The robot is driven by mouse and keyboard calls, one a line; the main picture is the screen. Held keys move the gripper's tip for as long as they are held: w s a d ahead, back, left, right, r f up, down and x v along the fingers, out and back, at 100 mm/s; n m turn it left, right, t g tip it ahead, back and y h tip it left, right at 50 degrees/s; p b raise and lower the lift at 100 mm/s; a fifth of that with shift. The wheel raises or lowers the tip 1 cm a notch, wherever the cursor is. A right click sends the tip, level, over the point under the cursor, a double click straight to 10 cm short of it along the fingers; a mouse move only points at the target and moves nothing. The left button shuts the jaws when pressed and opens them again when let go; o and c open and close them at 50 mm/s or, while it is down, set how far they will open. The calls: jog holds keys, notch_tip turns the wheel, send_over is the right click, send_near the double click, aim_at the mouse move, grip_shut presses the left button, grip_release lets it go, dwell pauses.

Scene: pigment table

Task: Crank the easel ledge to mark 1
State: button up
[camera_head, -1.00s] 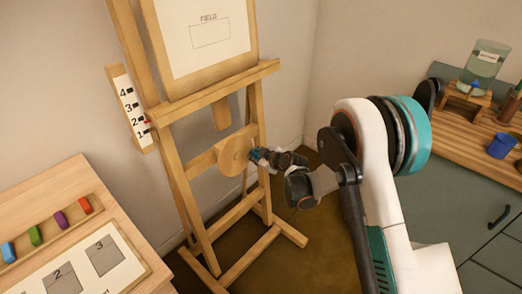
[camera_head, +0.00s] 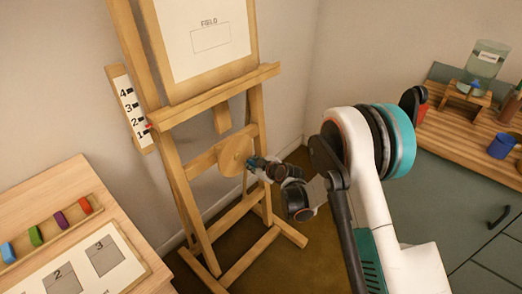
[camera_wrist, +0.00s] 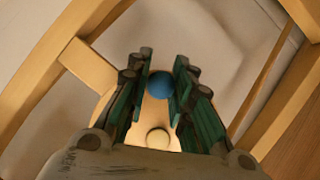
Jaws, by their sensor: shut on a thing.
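The wooden easel (camera_head: 258,115) stands in the middle of the head view, with its ledge (camera_head: 215,97) across the front. The round wooden crank disc (camera_head: 235,156) sits on the crossbar below the ledge. My gripper (camera_head: 252,162) is at the disc's right edge, shut on the blue crank knob (camera_wrist: 160,85), which shows between the fingers in the wrist view. The white scale (camera_head: 130,108) at the left bears marks 1 to 4. A small red pointer (camera_head: 148,127) is between marks 2 and 1, close to mark 1.
A pale table (camera_head: 40,195) at the lower left holds colored blocks in a tray and a numbered card. A green cabinet (camera_head: 450,185) at the right carries a wooden rack, a jar and a blue cup (camera_head: 501,146). Open floor lies right of the easel legs.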

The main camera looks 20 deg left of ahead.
jog(key=shift+a, duration=0.1)
jog(key=shift+s+a+f, duration=0.25)
jog(key=shift+s+f, duration=0.1)
jog(key=shift+s, duration=0.4)
jog(key=shift+s+a+f, duration=0.25)
jog(key=shift+s+f, duration=0.1)
jog(key=shift+s, duration=0.4)
jog(key=shift+s+a+f, duration=0.1)
jog(key=shift+s+a, duration=0.25)
jog(key=shift+s, duration=0.45)
jog(key=o, duration=1.2)
jog(key=shift+c, duration=0.2)
